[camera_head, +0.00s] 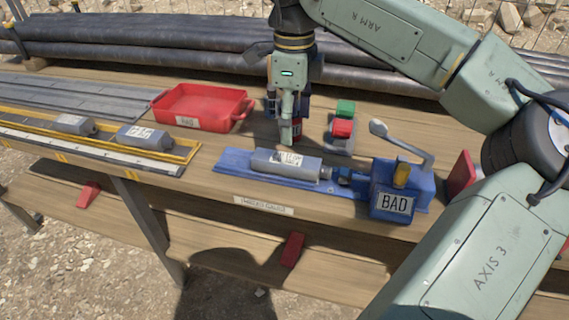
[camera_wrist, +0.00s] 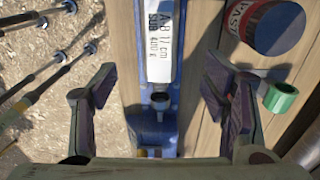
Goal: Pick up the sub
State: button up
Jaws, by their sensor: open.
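The sub (camera_head: 268,161), a grey cylinder with a white label, lies on its side in the blue gauge fixture (camera_head: 232,157). The fixture's right end has a block marked BAD. In the wrist view the sub (camera_wrist: 160,68) shows at the top middle, its label reading SUB, with the blue fixture under it. My gripper (camera_head: 287,112) points down behind the sub in the head view. In the wrist view its fingers (camera_wrist: 160,80) are wide apart, one on each side of the sub's line, touching nothing that I can see.
A red tray (camera_head: 203,89) stands behind left. Two grey cylinders (camera_head: 143,137) lie on the yellow-edged rack at left. A red-labelled can (camera_wrist: 268,25) and a green ring (camera_wrist: 281,97) are near the right finger. A green-and-red button box (camera_head: 342,128) and a lever (camera_head: 400,142) stand right.

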aim_at(289, 159)
jog(key=f, duration=0.3)
jog(key=f+p, duration=0.1)
jog(key=f, duration=0.5)
jog(key=shift+w+a+f+p, duration=0.1)
jog(key=shift+a+f+p, duration=0.15)
jog(key=shift+a+p, duration=0.15)
grip_shut()
dwell(0.5)
